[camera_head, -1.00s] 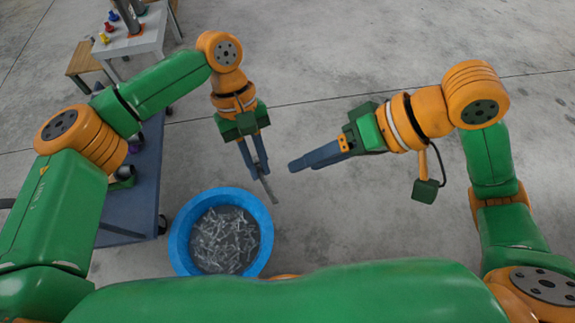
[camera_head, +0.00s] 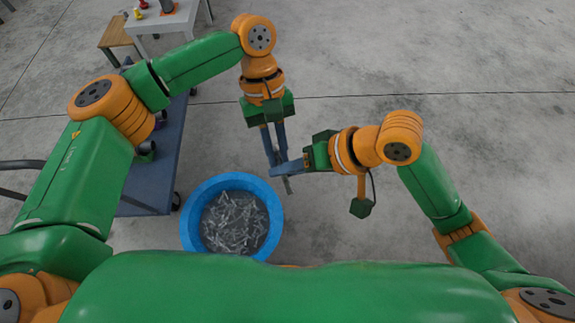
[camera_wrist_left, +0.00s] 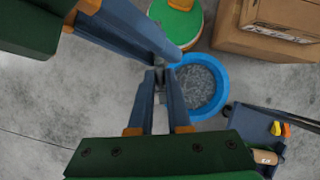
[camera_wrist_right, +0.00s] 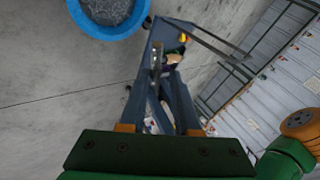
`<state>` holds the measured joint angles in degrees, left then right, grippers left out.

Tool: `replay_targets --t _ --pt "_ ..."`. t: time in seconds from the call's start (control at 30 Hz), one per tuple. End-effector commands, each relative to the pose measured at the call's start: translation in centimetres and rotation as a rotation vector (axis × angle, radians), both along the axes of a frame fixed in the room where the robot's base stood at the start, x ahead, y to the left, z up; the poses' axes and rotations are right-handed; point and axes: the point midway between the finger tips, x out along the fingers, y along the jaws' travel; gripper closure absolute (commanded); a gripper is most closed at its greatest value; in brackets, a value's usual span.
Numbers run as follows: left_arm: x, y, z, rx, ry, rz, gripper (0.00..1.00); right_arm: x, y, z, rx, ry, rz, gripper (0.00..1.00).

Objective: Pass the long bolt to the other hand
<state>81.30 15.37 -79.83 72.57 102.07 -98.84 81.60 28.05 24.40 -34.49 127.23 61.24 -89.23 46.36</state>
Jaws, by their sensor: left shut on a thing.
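The long bolt is a thin grey rod (camera_head: 287,186), with its lower end showing below my grippers in the head view. My left gripper (camera_head: 275,162) points down and is shut on the bolt; the bolt also shows between its fingertips in the left wrist view (camera_wrist_left: 159,74). My right gripper (camera_head: 281,170) comes in from the right, its fingertips at the bolt just below the left fingertips. In the right wrist view the bolt (camera_wrist_right: 157,56) is at its fingertips. Whether the right fingers press on the bolt is unclear, as the fingers overlap.
A blue round tub (camera_head: 190,222) holding many small metal bolts stands on the floor below the grippers. A dark blue cart (camera_head: 158,170) is to its left. A white table (camera_head: 160,22) stands at the back left. Cardboard boxes (camera_wrist_left: 265,45) show in the left wrist view. The floor at right is clear.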

Motion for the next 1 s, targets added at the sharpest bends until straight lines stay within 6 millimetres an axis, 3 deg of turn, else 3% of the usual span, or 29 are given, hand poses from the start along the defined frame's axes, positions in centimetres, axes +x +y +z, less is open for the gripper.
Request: replay_targets --t 0.27,0.3,0.4,0.43,0.77,0.87,1.0 --pt "0.1 -0.2 -0.1 -0.005 -0.005 0.004 1.00 -0.1 0.4 0.4 0.018 -0.004 0.008 1.00" --pt "0.1 -0.2 -0.1 -0.005 -0.005 0.004 0.78 -0.2 0.4 0.4 0.020 -0.004 0.009 1.00" --pt "0.1 -0.2 -0.1 -0.006 -0.006 0.003 0.51 -0.2 0.4 0.4 0.019 -0.003 0.009 1.00" --pt "0.1 -0.2 -0.1 -0.006 -0.006 0.003 0.48 -0.2 0.4 0.4 0.018 -0.003 0.008 1.00" --pt "0.2 -0.1 0.1 -0.003 -0.004 0.003 0.48 -0.1 0.2 0.3 0.011 -0.001 0.004 1.00" --pt "0.7 0.1 1.4 -0.002 -0.006 0.004 0.48 -0.1 0.2 0.2 0.010 -0.002 0.004 1.00" --pt "2.2 0.7 5.3 -0.004 -0.008 0.007 0.48 -0.1 0.2 0.2 0.009 -0.002 0.004 1.00"
